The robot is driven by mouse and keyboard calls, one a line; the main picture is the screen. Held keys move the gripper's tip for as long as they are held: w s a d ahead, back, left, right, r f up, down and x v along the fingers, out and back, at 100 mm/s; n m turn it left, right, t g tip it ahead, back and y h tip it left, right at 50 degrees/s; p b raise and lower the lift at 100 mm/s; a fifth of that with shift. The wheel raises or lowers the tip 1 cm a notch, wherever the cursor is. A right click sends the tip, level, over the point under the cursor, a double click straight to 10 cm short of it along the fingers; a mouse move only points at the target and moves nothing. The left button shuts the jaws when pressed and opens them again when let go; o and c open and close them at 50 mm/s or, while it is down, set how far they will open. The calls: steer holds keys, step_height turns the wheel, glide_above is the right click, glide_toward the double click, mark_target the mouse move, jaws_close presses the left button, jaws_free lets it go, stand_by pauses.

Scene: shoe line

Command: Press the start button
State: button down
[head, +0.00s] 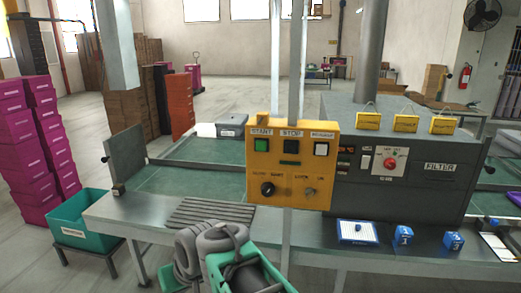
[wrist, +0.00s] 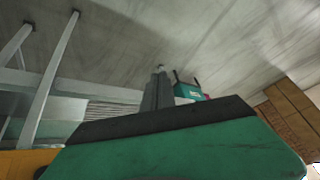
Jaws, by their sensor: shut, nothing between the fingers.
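My gripper (wrist: 158,88) shows in the wrist view as two grey fingers close together, shut and empty, pointing toward the floor area. In the head view my arm is low, below the panel, and the fingertips cannot be made out. No contact with the button shows.
A metal bench (head: 150,222) runs below the panel. A teal crate (head: 80,234) stands at left, near stacked magenta boxes (head: 35,190). A dark filter machine (head: 440,190) is right of the panel.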

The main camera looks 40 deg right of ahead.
mark_target(262, 151)
steer(key=w+d+r+m+t, duration=0.35)
steer(key=w+d+r, duration=0.3)
steer(key=d, duration=0.25)
steer(key=d+r+m+t+h+b, duration=0.1)
steer(key=d+r+t, duration=0.2)
steer(key=d+r, duration=0.4)
steer(key=s+d+r+m+t+h+b, duration=0.1)
steer(key=d+r+m+t, duration=0.1)
steer(key=d+r, duration=0.5)
steer(key=d+t, duration=0.1)
steer(key=d, duration=0.4)
steer(key=shift+s+t+h, duration=0.15)
steer(key=shift+t+h, duration=0.15)
steer(key=shift+t, duration=0.05)
steer(key=shift+d+m, duration=0.15)
steer(key=shift+m, duration=0.1)
steer(key=shift+w+d+p, duration=0.55)
steer(key=shift+w+d, duration=0.35)
steer(key=shift+d, duration=0.25)
steer(key=shift+w+d+p, duration=0.6)
steer(key=shift+w+d, duration=0.3)
steer(key=shift+d, duration=0.25)
steer(key=shift+w+d+p, duration=0.55)
steer(key=shift+w+d, duration=0.35)
steer(key=shift+d, duration=0.25)
steer(key=shift+w+d, duration=0.3)
steer(key=shift+d, duration=0.05)
